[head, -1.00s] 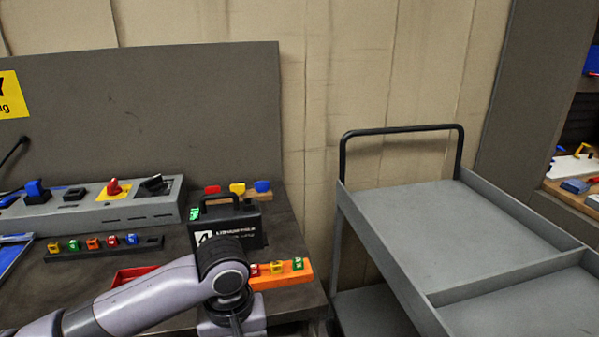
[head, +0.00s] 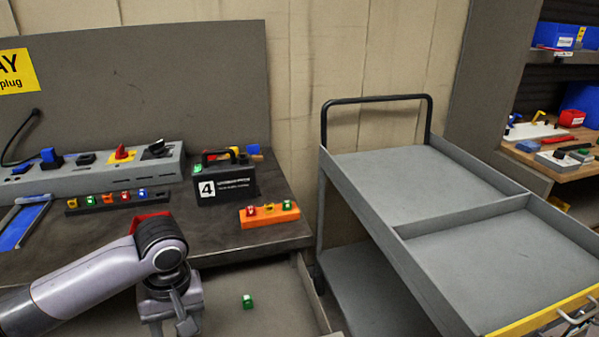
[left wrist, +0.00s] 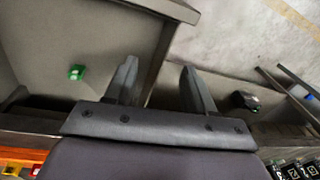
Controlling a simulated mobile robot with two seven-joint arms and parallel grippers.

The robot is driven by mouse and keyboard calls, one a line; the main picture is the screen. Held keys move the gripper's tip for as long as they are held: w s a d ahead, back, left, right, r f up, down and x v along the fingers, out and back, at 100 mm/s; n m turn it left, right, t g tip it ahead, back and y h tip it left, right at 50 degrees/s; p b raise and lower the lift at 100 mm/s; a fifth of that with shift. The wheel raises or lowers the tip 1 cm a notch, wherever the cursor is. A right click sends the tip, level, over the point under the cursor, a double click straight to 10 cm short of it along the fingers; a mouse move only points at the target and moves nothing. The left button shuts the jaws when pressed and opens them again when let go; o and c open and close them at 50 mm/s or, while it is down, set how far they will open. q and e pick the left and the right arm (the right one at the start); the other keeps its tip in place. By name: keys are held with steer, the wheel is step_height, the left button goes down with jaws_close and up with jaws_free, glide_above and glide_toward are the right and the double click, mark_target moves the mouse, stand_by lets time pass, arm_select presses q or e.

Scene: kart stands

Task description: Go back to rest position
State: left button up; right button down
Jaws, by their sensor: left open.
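My left gripper (head: 178,322) hangs in front of the bench at the bottom of the head view, with its tips partly cut off by the frame. In the left wrist view its two fingers (left wrist: 160,82) stand apart with nothing between them. A small green block (head: 248,301) lies on the grey lower surface in front of the bench; a green block also shows at the left of the left wrist view (left wrist: 76,72), apart from the fingers. My right gripper is not in view.
The bench (head: 225,231) carries a black case marked 4 (head: 238,185), an orange holder (head: 268,220) with small coloured blocks, a dark rail (head: 76,209) and a grey switch panel (head: 97,173). A grey trolley (head: 410,155) stands at the right, its trays empty.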

arm_select(q)
steer(key=s+a+n+y, duration=0.1)
steer(key=a+n+y, duration=0.15)
steer(key=a, duration=1.35)
step_height(320, 180, down, 12)
steer(key=s+d+m+t+h, duration=0.1)
steer(key=s+m+t+h, duration=0.2)
steer(key=m, duration=0.4)
steer(key=s+a+f+m+t+h, duration=0.1)
steer(key=s+f+m+t+h, duration=0.1)
steer(key=s+m+t, duration=0.7)
steer(key=d+f+n+g+h, duration=0.1)
steer(key=d+n, duration=0.5)
steer(key=d, duration=1.1)
steer(key=shift+s+f, duration=0.3)
steer(key=shift+f, duration=0.35)
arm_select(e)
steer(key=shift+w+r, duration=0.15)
arm_select(q)
steer(key=shift+a, duration=0.1)
